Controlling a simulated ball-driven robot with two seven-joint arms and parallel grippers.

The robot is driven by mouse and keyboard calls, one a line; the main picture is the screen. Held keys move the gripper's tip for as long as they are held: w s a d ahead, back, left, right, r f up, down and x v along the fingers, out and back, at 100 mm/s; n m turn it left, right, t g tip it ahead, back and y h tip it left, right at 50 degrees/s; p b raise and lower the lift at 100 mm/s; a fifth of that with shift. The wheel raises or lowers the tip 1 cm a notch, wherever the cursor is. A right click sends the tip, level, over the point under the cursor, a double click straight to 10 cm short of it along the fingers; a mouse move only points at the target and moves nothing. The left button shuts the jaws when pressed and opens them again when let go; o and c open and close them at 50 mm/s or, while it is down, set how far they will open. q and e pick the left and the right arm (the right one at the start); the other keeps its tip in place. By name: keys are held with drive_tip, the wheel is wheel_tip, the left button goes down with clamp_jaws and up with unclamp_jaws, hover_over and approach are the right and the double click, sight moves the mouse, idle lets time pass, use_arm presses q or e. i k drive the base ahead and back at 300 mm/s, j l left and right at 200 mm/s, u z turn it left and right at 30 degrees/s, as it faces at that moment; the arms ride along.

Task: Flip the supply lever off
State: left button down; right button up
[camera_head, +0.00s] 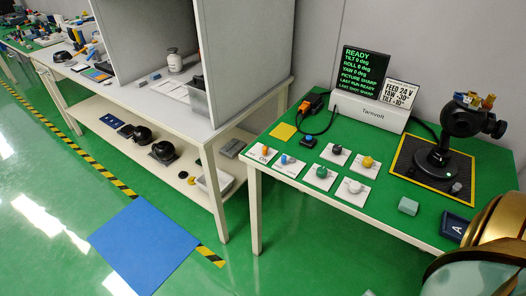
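I cannot tell for certain which part is the supply lever. An orange and black device (310,103) sits at the back left of the green-topped table, with a black cable running from it. It is too small to read a lever position on it. An orange-topped control (265,149) stands on a white card at the table's left edge, and a blue-topped control (284,160) stands on the card beside it. The display (362,73) reads READY, with tilt, roll and yaw at 0 deg. Neither of my grippers is in view.
Several more knobs on cards, including a green one (322,172), fill the table's middle. A black gimbal camera (460,125) stands on a dark mat at right. A white Tarnvelt box (368,112) is at the back. A blue floor mat (143,245) lies left.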

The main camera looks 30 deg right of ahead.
sight(265, 147)
drive_tip(key=l+z, duration=0.1)
drive_tip(key=z, duration=0.3)
drive_tip(key=i+z, duration=0.15)
drive_tip(key=z, duration=0.25)
drive_tip(key=i+l+z, duration=0.1)
drive_tip(key=z, duration=0.3)
drive_tip(key=i+z, duration=0.1)
drive_tip(key=z, duration=0.3)
